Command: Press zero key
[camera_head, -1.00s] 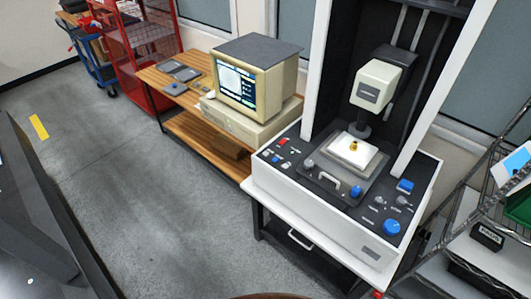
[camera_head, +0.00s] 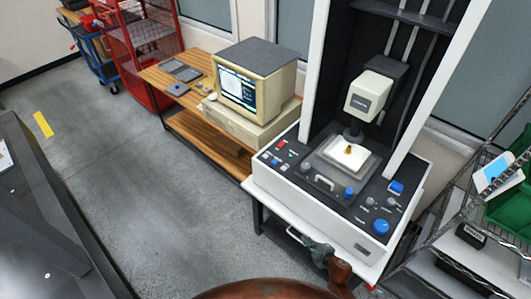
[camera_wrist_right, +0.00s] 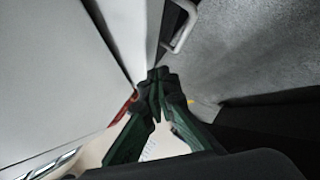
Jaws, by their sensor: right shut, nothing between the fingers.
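The white measuring machine (camera_head: 315,222) stands on a bench at centre right. Its dark front panel carries red, white and blue keys: a red key (camera_head: 282,143) at the left, a blue key (camera_head: 396,187) and a large blue knob (camera_head: 380,227) at the right. The labels are too small to read, so I cannot tell which is the zero key. My right gripper (camera_head: 308,240) is shut and empty, low in front of the machine's front edge, below the panel. Its closed fingers (camera_wrist_right: 160,75) also show in the right wrist view. My left gripper is out of view.
A probe head (camera_head: 368,95) hangs over a small brass part (camera_head: 348,150) on a pale plate. An old computer (camera_head: 250,85) stands on a wooden desk to the left. A wire rack (camera_head: 470,225) with a green bin is at the right.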

